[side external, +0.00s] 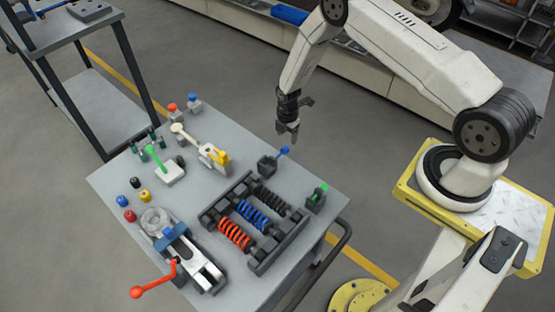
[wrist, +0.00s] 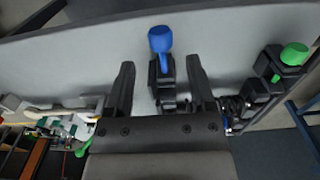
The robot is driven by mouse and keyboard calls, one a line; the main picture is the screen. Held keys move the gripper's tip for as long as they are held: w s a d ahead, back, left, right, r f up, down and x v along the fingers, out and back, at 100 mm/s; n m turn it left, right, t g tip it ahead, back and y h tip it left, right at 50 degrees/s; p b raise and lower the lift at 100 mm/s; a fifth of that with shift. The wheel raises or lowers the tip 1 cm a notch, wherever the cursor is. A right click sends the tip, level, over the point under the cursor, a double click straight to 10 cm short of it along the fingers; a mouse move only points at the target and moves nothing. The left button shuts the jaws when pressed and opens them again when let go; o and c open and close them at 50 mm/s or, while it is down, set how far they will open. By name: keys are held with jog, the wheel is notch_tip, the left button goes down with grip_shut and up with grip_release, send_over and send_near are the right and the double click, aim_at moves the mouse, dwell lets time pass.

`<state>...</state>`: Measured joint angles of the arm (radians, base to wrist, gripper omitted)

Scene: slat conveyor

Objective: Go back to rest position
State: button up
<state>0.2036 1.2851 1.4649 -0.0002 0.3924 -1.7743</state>
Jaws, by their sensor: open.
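My gripper (side external: 290,135) hangs fingers-down above the far edge of the grey table (side external: 115,178) in the side view. In the wrist view its two fingers (wrist: 160,85) are apart, with nothing held between them. Beyond the gap between the fingers, a blue-handled lever on a black block (wrist: 160,38) shows. In the side view that blue-handled lever (side external: 284,151) stands on the table below the gripper, apart from it.
The table holds a black rack with red, blue and black springs (side external: 205,218), a red-handled clamp (side external: 135,292), a green-handled lever (side external: 152,150), a yellow-and-cream lever (side external: 222,157) and a green-topped block (side external: 318,195). A shelf cart (side external: 75,100) stands at left.

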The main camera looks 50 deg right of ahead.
dwell(0.3)
jog(key=s+a+r+m, duration=0.1)
jog(key=a+r+m, duration=0.15)
jog(key=r, duration=0.35)
jog(key=s+a+r+m+t, duration=0.1)
jog(key=s+r+m, duration=0.15)
jog(key=r, duration=0.45)
jog(key=s+a+r+m, duration=0.1)
jog(key=a+r+m, duration=0.1)
jog(key=r+m, duration=0.3)
jog(key=s+a+r+m+t, duration=0.1)
jog(key=s+a+r+m, duration=0.3)
jog(key=s+r+m, duration=0.4)
jog(key=s+r, duration=0.3)
jog(key=s, duration=0.2)
jog(key=shift+s+r+t, duration=0.2)
jog(key=shift+t, duration=0.1)
